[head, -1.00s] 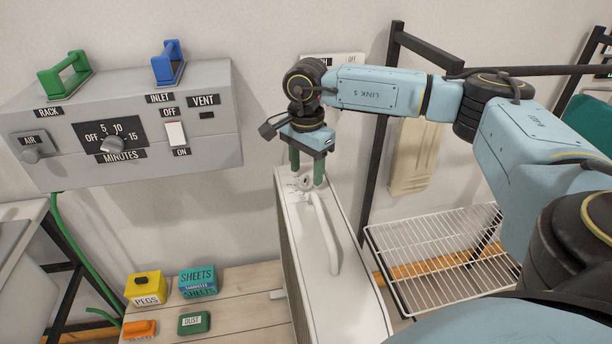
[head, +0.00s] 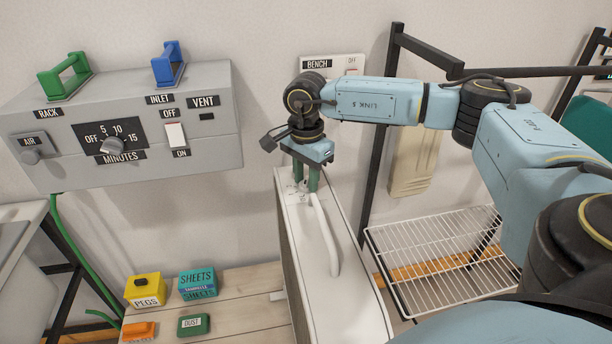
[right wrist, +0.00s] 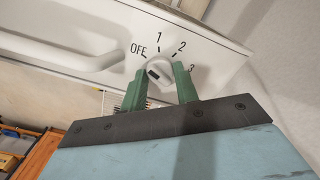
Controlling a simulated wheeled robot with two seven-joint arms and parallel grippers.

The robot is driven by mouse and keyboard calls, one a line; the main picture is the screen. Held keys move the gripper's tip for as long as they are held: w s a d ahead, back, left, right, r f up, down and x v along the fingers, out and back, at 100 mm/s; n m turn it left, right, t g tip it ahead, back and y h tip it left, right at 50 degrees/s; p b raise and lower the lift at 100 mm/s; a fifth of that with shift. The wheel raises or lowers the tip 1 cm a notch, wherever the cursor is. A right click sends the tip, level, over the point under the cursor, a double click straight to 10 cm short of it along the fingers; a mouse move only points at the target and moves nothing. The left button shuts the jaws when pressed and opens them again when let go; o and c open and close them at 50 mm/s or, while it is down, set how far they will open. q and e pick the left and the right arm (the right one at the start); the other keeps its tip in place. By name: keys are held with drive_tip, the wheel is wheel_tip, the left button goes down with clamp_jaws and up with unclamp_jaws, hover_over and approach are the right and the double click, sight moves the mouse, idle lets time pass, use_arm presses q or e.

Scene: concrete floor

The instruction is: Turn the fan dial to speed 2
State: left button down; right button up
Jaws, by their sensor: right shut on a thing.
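The fan is a tall white unit (head: 325,262) with a looped handle on its top. Its round white dial (right wrist: 158,72) sits at the top's far end, with the labels OFF, 1, 2 and 3 around it in the right wrist view. My right gripper (head: 306,189) points down there, its green fingers shut on the dial; it also shows in the right wrist view (right wrist: 160,85). The fingers flank the dial and hide part of its rim. A dark mark shows on the dial, but I cannot tell which label it points to. My left gripper is not in view.
A wooden table (head: 250,305) with small boxes stands left of the fan. A wire rack (head: 445,262) and a dark post (head: 378,150) are at right.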

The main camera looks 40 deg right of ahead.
drive_tip(key=m+p, duration=0.1)
drive_tip(key=m, duration=0.2)
drive_tip(key=shift+m, duration=0.4)
drive_tip(key=m, duration=0.2)
drive_tip(key=shift+m, duration=0.3)
drive_tip(key=shift+m+p, duration=0.3)
drive_tip(key=shift+m, duration=0.2)
drive_tip(key=m+p, duration=0.1)
drive_tip(key=m, duration=0.4)
drive_tip(key=shift+r, duration=0.1)
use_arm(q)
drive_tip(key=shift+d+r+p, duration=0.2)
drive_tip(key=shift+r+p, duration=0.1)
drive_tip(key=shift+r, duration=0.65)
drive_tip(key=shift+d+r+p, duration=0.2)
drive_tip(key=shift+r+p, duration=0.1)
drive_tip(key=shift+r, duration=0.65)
use_arm(e)
drive_tip(key=shift+m, duration=2.7)
drive_tip(key=o, duration=1)
